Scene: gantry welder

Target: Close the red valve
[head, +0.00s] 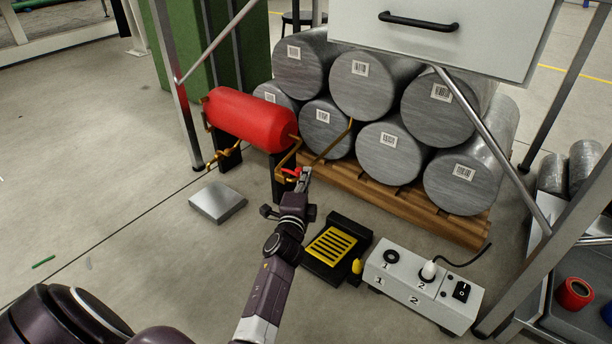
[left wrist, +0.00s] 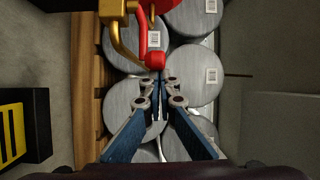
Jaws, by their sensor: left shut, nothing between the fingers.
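The red valve (head: 291,172) is a small red handle on brass piping (head: 290,152) at the right end of a red tank (head: 252,119). In the left wrist view the red valve handle (left wrist: 155,60) is at the top centre, with the brass valve body (left wrist: 117,10) to its left. My left gripper (head: 304,178) is right beside the handle in the head view. In the left wrist view its fingertips (left wrist: 160,76) are together, empty, just below the handle's rounded end. Whether they touch it I cannot tell. My right gripper is not in view.
Grey cylinders (head: 362,84) are stacked on a wooden pallet (head: 400,200) behind the valve. A black and yellow pedal (head: 335,246) and a white switch box (head: 424,284) lie on the floor to the right. A metal plate (head: 218,202) lies left.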

